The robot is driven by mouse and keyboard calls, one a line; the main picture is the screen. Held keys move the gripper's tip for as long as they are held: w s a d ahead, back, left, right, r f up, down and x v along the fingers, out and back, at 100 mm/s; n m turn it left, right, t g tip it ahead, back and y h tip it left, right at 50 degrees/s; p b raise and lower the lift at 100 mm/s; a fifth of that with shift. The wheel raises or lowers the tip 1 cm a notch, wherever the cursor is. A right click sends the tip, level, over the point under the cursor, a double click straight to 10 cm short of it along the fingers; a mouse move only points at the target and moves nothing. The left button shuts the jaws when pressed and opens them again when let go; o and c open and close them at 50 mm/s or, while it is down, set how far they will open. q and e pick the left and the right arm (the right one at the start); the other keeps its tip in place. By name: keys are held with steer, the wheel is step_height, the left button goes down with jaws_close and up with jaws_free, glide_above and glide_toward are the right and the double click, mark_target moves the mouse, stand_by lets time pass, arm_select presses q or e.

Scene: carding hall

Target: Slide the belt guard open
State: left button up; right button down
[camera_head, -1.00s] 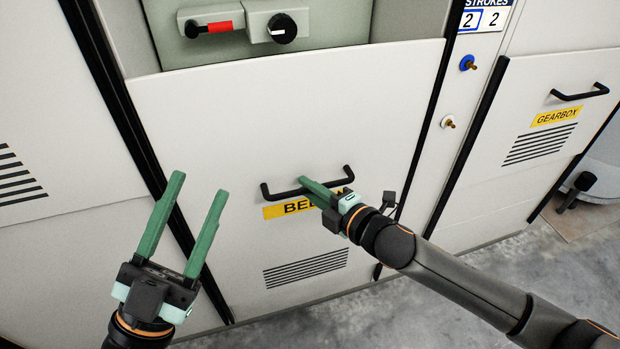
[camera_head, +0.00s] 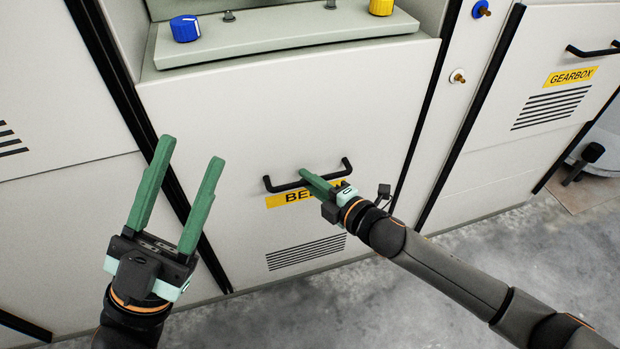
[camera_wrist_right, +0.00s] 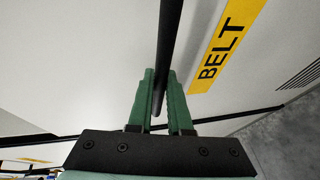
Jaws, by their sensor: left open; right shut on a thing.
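The belt guard (camera_head: 250,130) is a pale panel with a yellow BELT label (camera_head: 285,200), partly covered by my right gripper, and a black bar handle (camera_head: 283,187). It stands lowered, with an opening above its top edge. My right gripper (camera_head: 304,174) is shut on the handle; in the right wrist view the handle bar (camera_wrist_right: 168,30) runs between its green fingers (camera_wrist_right: 160,74). My left gripper (camera_head: 191,151) is open and empty, in front of the guard's left edge.
A grey-green ledge with a blue knob (camera_head: 185,28) and a yellow knob (camera_head: 381,6) shows in the opening. A gearbox panel (camera_head: 560,30) with its own handle is at right. Bare concrete floor (camera_head: 500,260) lies in front.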

steer(key=shift+f, duration=0.1)
steer(key=c, duration=0.8)
jaws_free()
steer(key=shift+c, duration=0.2)
arm_select(q)
step_height(320, 180, up, 3)
steer(key=p, duration=0.3)
steer(key=shift+a+r+m, duration=0.15)
steer(key=shift+r+m, duration=0.05)
steer(key=shift+m, duration=0.2)
arm_select(e)
steer(key=v, duration=1.2)
steer(key=shift+s+d, duration=0.2)
steer(key=shift+s, duration=0.05)
